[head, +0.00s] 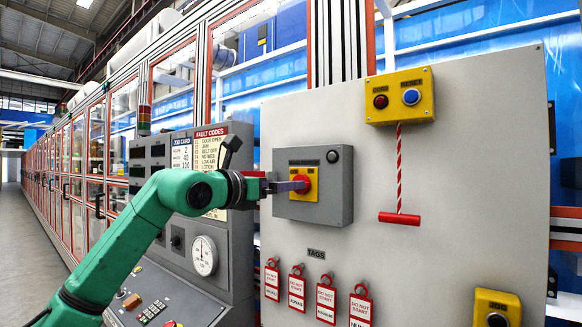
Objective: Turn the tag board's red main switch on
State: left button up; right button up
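The red main switch (304,180) sits on a yellow plate (328,208) in a grey box on the tag board (450,160). A small dark round lamp (332,156) is at the box's upper right. My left gripper (298,186) comes in from the left, with its fingertips at the red switch, overlapping it in the view. The fingers are seen side-on, so I cannot tell whether they are shut on the knob. They partly hide the switch, and its on or off position is not readable. My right gripper is not in view.
Several red-and-white tags (326,300) hang from hooks low on the board. A yellow box (400,96) with red and blue buttons is above right, with a red pull handle (399,218) below it. A grey console (205,250) with a gauge stands to the left.

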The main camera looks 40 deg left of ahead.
pick_arm(q)
jog(key=w+p, duration=0.1)
jog(key=w, duration=0.1)
jog(key=w+p, duration=0.1)
jog(key=w, duration=0.1)
jog(key=shift+w+a, duration=0.2)
jog(key=shift+w, duration=0.05)
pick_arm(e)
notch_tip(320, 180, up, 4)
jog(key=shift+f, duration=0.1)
pick_arm(q)
jog(key=shift+d, duration=0.1)
jog(key=c, duration=1.3)
